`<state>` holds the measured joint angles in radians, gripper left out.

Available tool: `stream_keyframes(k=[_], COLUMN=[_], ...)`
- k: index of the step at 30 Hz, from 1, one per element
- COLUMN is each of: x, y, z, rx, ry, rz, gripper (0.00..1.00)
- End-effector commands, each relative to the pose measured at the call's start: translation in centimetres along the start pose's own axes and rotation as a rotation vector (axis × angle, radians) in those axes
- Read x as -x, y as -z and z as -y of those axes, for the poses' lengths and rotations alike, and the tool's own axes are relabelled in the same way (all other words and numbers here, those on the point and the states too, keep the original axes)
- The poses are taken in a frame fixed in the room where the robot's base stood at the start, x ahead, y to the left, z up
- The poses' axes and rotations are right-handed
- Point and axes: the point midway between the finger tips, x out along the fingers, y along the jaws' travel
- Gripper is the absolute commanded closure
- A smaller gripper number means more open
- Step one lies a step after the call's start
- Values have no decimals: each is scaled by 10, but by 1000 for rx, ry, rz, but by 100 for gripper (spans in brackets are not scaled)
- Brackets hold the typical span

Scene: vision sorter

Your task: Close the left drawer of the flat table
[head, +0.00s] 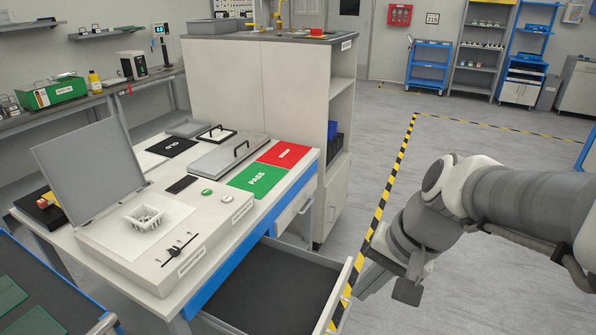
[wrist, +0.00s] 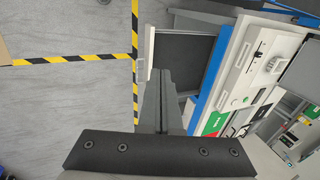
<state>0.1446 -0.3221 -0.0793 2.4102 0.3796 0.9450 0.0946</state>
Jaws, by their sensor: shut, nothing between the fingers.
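The left drawer (head: 270,290) of the flat table (head: 190,300) is pulled out, showing its dark, empty-looking floor. Its pale front panel (head: 343,297) stands well away from the blue table edge. In the wrist view the open drawer (wrist: 184,58) and its front panel (wrist: 147,48) lie just beyond my fingers. My gripper (wrist: 162,72) is shut and empty, with its fingertips close to the near end of the front panel. I cannot tell whether they touch it. In the head view my arm comes from the right, with its end beside the drawer front; the fingertips are not clear there.
Another drawer (head: 293,211), farther back, is closed. The table carries an open-lidded device (head: 215,213), a green PASS mat (head: 258,181) and a red mat (head: 284,154). A tall cabinet (head: 262,90) stands behind. Open floor with yellow-black tape (head: 393,185) lies to the right.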

Motion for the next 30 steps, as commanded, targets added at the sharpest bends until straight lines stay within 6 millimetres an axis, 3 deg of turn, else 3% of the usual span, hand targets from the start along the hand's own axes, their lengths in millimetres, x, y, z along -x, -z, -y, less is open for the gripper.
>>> stream_keyframes(k=[1,11,21,27,30], x=[-19,-104,-200,-242,-252], y=[6,52,105,124,128], z=[-6,-31,-91,-128,-138], rx=[-87,-637,-1220,-1466,-1528], ry=[18,157,277,324,336], rz=[43,240,362,387,390], gripper=[100,100,100,100,100])
